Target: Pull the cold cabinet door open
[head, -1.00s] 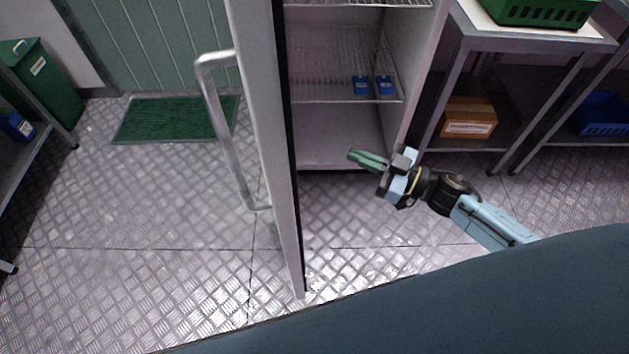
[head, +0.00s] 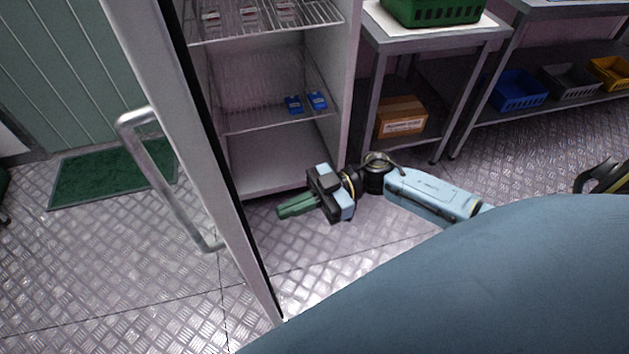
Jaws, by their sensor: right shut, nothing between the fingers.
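The cold cabinet door (head: 190,120) stands open, seen nearly edge-on at the left, with its bar handle (head: 165,183) on the left face. The cold cabinet (head: 345,90) is behind it, its inside and wire shelves in plain view. My right gripper (head: 280,210) is shut and empty, its green fingers pointing left toward the inner side of the door. It is in front of the cabinet's base, and a gap shows between the fingertips and the door. My left gripper is not in view.
Blue packs (head: 305,103) sit on a wire shelf. Right of the cabinet, a metal table (head: 440,42) bears a green crate (head: 432,8), with a cardboard box (head: 402,116) below. A green mat (head: 105,175) lies left of the door.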

